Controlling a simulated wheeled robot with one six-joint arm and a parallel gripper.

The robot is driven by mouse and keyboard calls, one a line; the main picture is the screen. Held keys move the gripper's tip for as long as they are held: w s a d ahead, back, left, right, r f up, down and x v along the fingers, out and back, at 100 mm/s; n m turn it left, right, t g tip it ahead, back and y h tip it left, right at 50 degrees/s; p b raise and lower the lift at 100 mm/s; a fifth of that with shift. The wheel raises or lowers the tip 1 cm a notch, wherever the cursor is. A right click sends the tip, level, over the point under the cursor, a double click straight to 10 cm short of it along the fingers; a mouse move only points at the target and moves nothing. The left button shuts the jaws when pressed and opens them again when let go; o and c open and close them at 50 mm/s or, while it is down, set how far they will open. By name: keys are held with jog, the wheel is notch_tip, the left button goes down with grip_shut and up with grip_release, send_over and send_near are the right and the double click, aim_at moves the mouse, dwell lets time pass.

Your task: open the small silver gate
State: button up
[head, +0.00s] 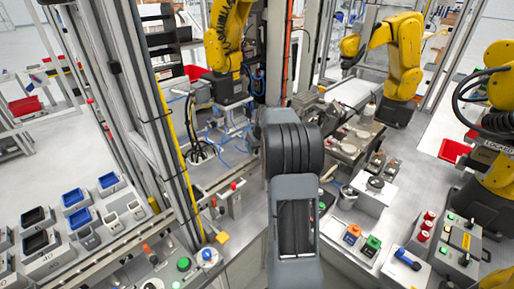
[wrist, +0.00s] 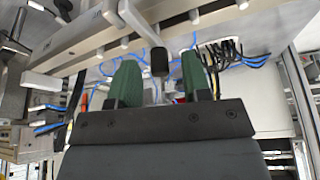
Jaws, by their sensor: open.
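In the wrist view, a pale silver bar (wrist: 100,45) runs slantwise across the top. In front of it, a thin silver rod ends in a black knob (wrist: 159,62). I cannot tell for certain which of these parts belongs to the small silver gate. My gripper (wrist: 160,80) is open, with its two green fingers apart. The black knob shows between the fingertips, and no contact with either finger is visible. In the head view my own arm hides the gripper and what is in front of it.
Blue hoses (wrist: 255,62) and black cables (wrist: 222,52) lie behind the fingers. In the head view, yellow robot arms (head: 403,60) stand around the cell. A tall metal post (head: 150,110) rises left of my arm. Blue and black bins (head: 78,217) sit at the left.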

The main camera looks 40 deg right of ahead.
jog(key=shift+w+f, duration=0.1)
jog(key=shift+f, duration=0.15)
grip_shut()
dwell(0.3)
